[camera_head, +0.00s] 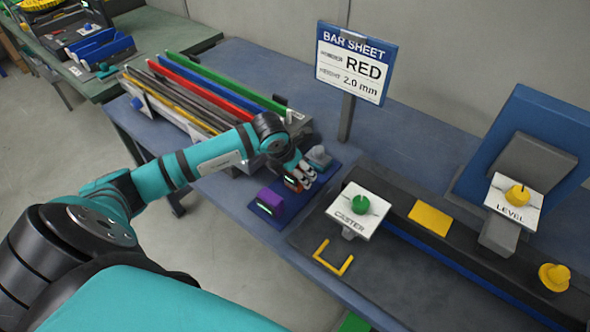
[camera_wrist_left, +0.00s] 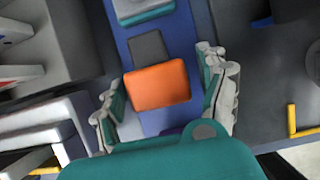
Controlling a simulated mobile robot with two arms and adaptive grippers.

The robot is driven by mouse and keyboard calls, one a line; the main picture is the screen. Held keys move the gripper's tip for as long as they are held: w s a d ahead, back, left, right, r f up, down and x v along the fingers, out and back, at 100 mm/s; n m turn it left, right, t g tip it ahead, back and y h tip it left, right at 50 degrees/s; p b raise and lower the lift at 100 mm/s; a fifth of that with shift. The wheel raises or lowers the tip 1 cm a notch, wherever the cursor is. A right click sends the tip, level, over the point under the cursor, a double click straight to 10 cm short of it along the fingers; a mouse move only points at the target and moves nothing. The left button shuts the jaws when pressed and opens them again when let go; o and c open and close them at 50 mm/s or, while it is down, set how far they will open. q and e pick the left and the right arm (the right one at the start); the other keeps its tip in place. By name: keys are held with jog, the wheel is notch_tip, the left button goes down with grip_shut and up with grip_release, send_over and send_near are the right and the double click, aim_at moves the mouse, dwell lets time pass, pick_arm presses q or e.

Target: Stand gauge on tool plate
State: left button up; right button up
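A blue tool plate (camera_head: 294,209) lies on the bench and carries a purple block (camera_head: 269,202) and a grey piece (camera_head: 319,157). My left gripper (camera_head: 299,181) is low over the plate between them. In the left wrist view its fingers (camera_wrist_left: 165,97) are spread, with an orange block (camera_wrist_left: 157,85) between them and gaps at both sides. A dark grey square (camera_wrist_left: 148,46) lies beside the orange block on the blue plate (camera_wrist_left: 182,38). Which block is the gauge, and whether the orange block rests on the plate, I cannot tell. My right gripper is not in view.
A rack of coloured bars (camera_head: 215,80) stands left of the plate. A BAR SHEET sign (camera_head: 355,63) reads RED, 2.0 mm. At right are the CASTER card (camera_head: 357,210), a yellow square (camera_head: 430,218), a yellow bracket (camera_head: 334,262) and the LEVEL card (camera_head: 514,202).

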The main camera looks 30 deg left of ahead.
pick_arm(q)
jog(key=shift+r, duration=0.1)
jog(key=v, duration=1.2)
